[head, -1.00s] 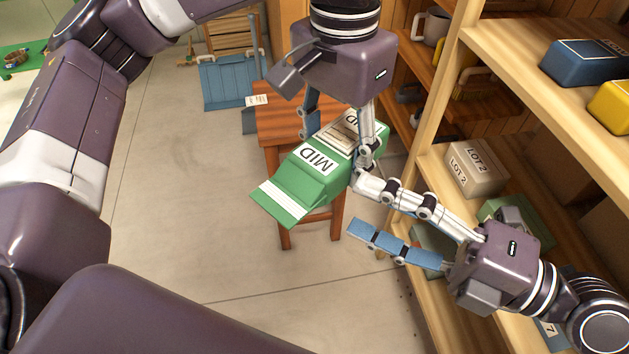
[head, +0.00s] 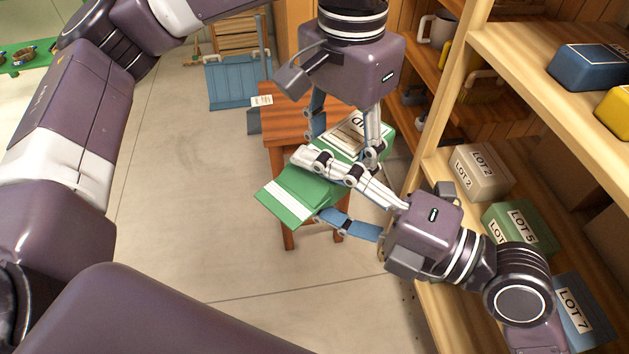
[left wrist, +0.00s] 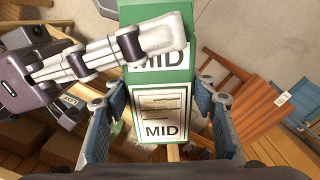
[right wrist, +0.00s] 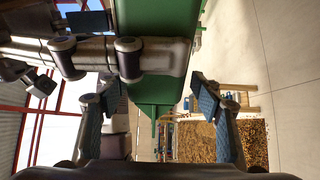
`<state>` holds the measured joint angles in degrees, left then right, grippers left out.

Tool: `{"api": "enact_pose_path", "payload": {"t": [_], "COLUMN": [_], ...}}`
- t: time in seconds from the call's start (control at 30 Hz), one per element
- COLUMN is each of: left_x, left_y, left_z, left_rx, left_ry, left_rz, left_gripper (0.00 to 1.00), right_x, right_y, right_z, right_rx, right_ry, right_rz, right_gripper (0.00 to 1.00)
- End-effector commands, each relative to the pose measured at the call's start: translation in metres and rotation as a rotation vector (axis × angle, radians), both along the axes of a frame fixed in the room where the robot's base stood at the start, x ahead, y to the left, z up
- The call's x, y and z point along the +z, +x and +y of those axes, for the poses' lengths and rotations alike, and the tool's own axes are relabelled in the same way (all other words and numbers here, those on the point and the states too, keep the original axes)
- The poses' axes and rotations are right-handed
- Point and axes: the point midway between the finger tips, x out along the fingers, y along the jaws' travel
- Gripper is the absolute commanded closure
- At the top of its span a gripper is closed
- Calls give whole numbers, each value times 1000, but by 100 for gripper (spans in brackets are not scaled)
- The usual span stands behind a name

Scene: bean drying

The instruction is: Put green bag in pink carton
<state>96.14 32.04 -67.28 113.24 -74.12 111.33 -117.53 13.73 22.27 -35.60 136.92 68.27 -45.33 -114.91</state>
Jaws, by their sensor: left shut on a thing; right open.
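The green bag (head: 290,193), with a white stripe and MID labels, is held tilted in the air by my left gripper (head: 343,140). In the left wrist view the bag (left wrist: 158,85) sits between the left fingers, its MID labels facing the camera. My right gripper (head: 308,188) is open, with one finger across the bag's upper face and the other below it near the striped end. In the right wrist view the bag (right wrist: 160,89) reaches between the open fingers from above. Contact with the right fingers is unclear. No pink carton shows in any view.
A wooden stool (head: 287,100) stands beneath and behind the bag. The wooden shelf (head: 437,110) at the right holds a LOT 2 box (head: 480,170), a green LOT 5 packet (head: 518,228) and a blue LOT 7 packet (head: 578,308). Floor at left is clear.

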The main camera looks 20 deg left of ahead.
Motion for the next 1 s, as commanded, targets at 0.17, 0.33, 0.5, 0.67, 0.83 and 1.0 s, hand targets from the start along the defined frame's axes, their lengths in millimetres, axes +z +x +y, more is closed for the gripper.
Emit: {"api": "enact_pose_path", "payload": {"t": [0.17,0.33,0.5,0.67,0.83,1.0], "left_x": [1,1,1,1,1,1], "left_y": [0,0,0,0,0,0], "left_z": [0,0,0,0,0,0], "left_rx": [0,0,0,0,0,0], "left_ry": [0,0,-2,-2,0,0], "left_rz": [-1,-1,-1,-2,-1,-1], "left_gripper": [81,81,81,36,28,28], "right_x": [0,0,-2,-1,0,1], "right_y": [0,0,0,0,0,0], "right_z": [0,0,0,0,0,0], "right_rx": [0,0,1,0,0,0], "right_ry": [0,-1,-6,-4,-1,1], "right_rz": [0,0,2,1,-1,-2], "right_gripper": [51,70,88,93,93,93]}}
